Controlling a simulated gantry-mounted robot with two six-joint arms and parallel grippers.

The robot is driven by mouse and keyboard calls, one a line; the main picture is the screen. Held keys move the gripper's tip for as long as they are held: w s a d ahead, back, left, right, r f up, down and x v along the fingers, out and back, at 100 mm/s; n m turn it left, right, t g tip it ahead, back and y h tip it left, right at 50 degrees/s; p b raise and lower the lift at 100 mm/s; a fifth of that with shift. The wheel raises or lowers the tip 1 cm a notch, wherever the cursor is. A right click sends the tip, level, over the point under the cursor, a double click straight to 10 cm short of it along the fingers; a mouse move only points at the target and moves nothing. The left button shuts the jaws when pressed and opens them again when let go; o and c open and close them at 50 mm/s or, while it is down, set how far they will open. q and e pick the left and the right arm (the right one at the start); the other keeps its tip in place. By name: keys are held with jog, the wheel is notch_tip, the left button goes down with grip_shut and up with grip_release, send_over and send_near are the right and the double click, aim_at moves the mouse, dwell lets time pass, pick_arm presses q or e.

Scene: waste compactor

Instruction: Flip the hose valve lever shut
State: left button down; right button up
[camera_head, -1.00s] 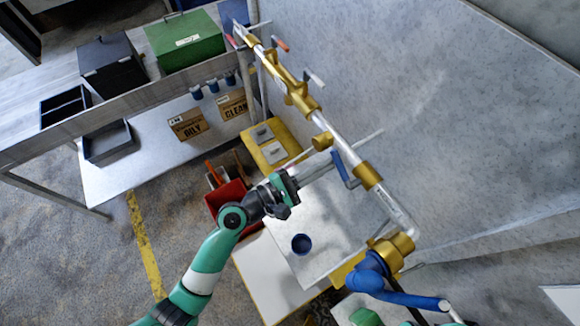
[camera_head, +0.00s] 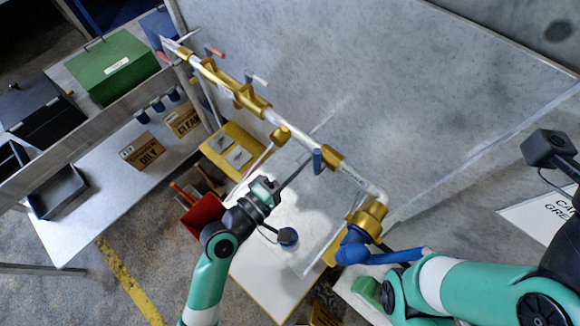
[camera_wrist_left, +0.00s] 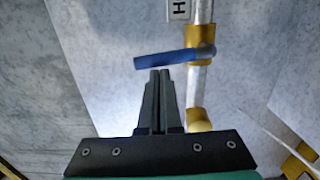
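The blue valve lever (camera_head: 318,161) sits on a brass fitting of the pipe along the wall. In the left wrist view the blue lever (camera_wrist_left: 165,59) reaches left from its brass valve (camera_wrist_left: 201,46), across the pipe's line. A tag with an "H" is beside the pipe above it. My left gripper (camera_head: 302,166) points at the lever from the left. In the left wrist view its fingers (camera_wrist_left: 160,74) are together, holding nothing, their tips just below the lever; I cannot tell whether they touch it. My right arm is at the right; its fingertips are out of view.
Other levers, one red-orange (camera_head: 215,53) and one grey (camera_head: 256,79), sit farther up the pipe. A brass elbow with a blue hose fitting (camera_head: 352,248) is at the lower end. A red bin (camera_head: 203,215) and a white table (camera_head: 262,285) are near my left arm.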

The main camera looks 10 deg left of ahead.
pick_arm(q)
jog(key=shift+s+d+m, duration=0.15)
jog(key=shift+d+m, duration=0.1)
jog(key=shift+m, duration=0.15)
jog(key=shift+a, duration=0.1)
dwell(0.3)
jog(key=s+a+b, duration=0.1)
jog(key=s+a, duration=0.5)
jog(key=a, duration=0.3)
jog(key=shift+s+a+b, duration=0.2)
jog(key=shift+a+b, duration=0.1)
jog(key=shift+b, duration=0.05)
pick_arm(e)
jog(key=shift+w+a+f, duration=0.25)
jog(key=shift+a+f, duration=0.4)
jog(key=shift+f, duration=0.2)
pick_arm(q)
jog(key=shift+d, duration=0.1)
